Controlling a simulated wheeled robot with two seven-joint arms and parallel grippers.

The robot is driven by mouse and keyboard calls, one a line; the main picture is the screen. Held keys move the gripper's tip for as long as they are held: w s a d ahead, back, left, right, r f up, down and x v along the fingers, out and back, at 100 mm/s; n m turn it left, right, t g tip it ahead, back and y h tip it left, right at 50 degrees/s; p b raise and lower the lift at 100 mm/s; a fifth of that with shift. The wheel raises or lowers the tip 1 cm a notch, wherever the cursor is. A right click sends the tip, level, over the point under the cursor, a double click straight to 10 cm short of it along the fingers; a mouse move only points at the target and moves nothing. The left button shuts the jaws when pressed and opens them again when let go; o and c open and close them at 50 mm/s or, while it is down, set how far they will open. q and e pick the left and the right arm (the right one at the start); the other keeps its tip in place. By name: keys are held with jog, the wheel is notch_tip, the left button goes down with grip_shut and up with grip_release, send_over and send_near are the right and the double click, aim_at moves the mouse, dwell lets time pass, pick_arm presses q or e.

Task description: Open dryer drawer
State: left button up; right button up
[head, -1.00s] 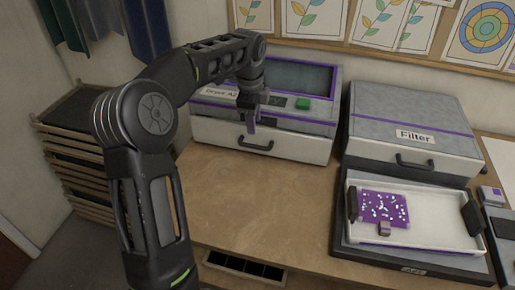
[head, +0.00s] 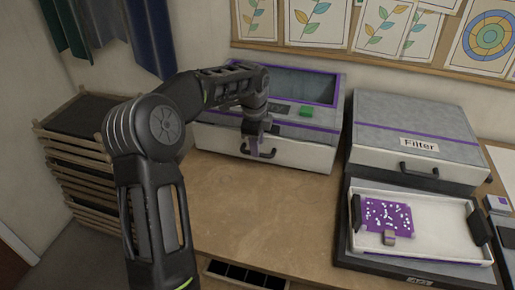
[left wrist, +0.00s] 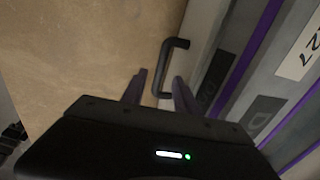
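The dryer (head: 320,125) is a grey box with purple trim and a dark window, at the back of the bench. Its white drawer front (head: 305,157) appears closed against the body and has a black bar handle (head: 272,153). My left gripper (head: 255,148) is in front of the drawer at the handle. In the left wrist view my two purple fingers (left wrist: 160,90) are apart, with the near end of the handle (left wrist: 172,62) just beyond and between their tips. No contact is clear. My right gripper does not show.
The Filter box (head: 415,135) stands right of the dryer. In front of it is a white tray (head: 440,225) holding a purple speckled sheet (head: 388,214). Wooden racks (head: 75,165) stand at the left. The bench (head: 255,205) before the dryer is clear.

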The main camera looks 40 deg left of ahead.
pick_arm(q)
jog(key=shift+w+a+f, duration=0.1)
jog(key=shift+w+f, duration=0.05)
jog(key=shift+f, duration=0.55)
jog(key=shift+w+f, duration=0.1)
jog(key=shift+f, duration=0.6)
jog(key=shift+c, duration=0.6)
grip_shut()
